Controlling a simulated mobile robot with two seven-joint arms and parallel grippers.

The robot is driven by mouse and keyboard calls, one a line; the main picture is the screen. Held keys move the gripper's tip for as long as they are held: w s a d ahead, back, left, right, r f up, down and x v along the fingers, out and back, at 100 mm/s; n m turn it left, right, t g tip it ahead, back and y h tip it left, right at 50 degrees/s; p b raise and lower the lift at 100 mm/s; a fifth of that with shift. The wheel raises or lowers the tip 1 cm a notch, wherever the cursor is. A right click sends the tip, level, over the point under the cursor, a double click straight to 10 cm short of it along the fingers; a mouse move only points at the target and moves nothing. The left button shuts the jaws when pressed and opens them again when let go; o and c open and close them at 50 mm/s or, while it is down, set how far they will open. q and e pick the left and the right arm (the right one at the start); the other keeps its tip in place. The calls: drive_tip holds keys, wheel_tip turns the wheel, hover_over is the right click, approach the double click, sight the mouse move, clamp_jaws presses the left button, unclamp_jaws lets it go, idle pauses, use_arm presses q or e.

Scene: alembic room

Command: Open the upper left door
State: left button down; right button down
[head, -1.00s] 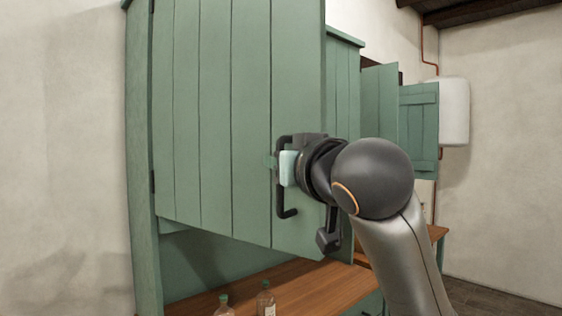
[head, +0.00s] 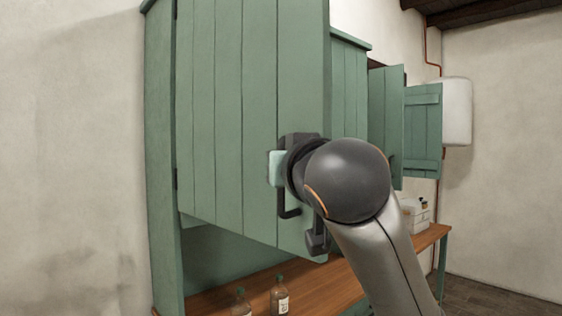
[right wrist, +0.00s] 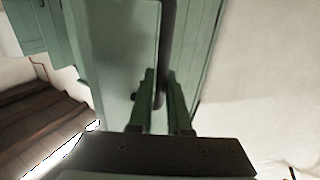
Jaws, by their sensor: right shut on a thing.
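The upper left door (head: 228,110) is a tall green plank door, hinged on its left side. It stands ajar, its free right edge swung out towards me. Its black bar handle (head: 289,212) is on the right part of the door. My right gripper (head: 277,168) is at the handle, and its arm partly covers it. In the right wrist view the two fingers (right wrist: 161,78) are closed around the dark handle bar (right wrist: 167,40). My left gripper is not in view.
Below the door is a wooden counter (head: 330,286) with two bottles, one (head: 280,297) labelled. Farther right, another green door (head: 423,130) stands open near a white wall tank (head: 457,112). A white box (head: 414,214) sits on the counter. Bare wall is at the left.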

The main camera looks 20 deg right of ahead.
drive_tip(key=c, duration=0.9)
unclamp_jaws()
drive_tip(key=shift+o, duration=0.2)
drive_tip(key=shift+d, duration=0.1)
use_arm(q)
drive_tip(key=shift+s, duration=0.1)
